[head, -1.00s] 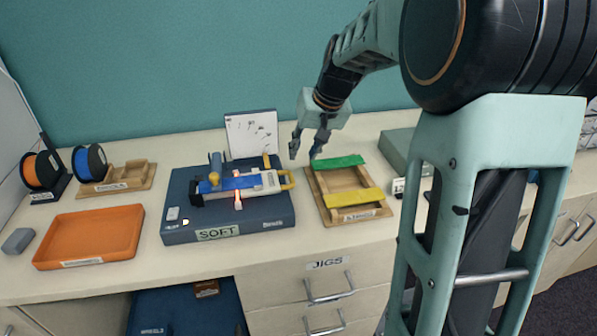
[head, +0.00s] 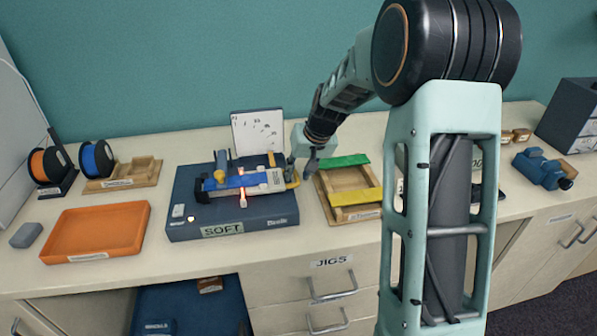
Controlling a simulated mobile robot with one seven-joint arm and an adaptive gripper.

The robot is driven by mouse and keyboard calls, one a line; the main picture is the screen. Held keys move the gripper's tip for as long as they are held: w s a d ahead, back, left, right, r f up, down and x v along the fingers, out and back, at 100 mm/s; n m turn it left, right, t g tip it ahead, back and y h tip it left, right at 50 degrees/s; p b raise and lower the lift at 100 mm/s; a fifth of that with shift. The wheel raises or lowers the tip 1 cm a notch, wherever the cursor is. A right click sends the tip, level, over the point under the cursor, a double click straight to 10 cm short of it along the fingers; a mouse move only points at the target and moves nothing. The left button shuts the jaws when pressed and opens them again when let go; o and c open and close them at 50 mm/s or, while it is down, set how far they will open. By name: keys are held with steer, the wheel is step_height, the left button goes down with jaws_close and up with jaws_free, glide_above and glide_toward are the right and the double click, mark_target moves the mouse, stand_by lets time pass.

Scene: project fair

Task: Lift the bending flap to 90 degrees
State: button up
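The bending station is a dark blue base (head: 247,222) labelled SOFT, in the middle of the counter. A blue strip (head: 237,182) lies flat across its top, over a glowing orange-red line (head: 242,191). The pale flap (head: 275,177) on the right of the station lies about flat, with a yellow handle (head: 294,181) at its right end. My gripper (head: 301,168) points down at this handle, its fingers apart. The fingers are small here, and I cannot tell whether they touch the handle.
A wooden jig tray (head: 343,213) with green and yellow strips stands close on the right. An orange tray (head: 96,232) is on the left. A white card (head: 257,132) stands behind the station. Filament spools (head: 97,158) are at the back left.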

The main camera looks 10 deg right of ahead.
steer(key=shift+c, duration=0.3)
jaws_close()
steer(key=shift+r, duration=0.15)
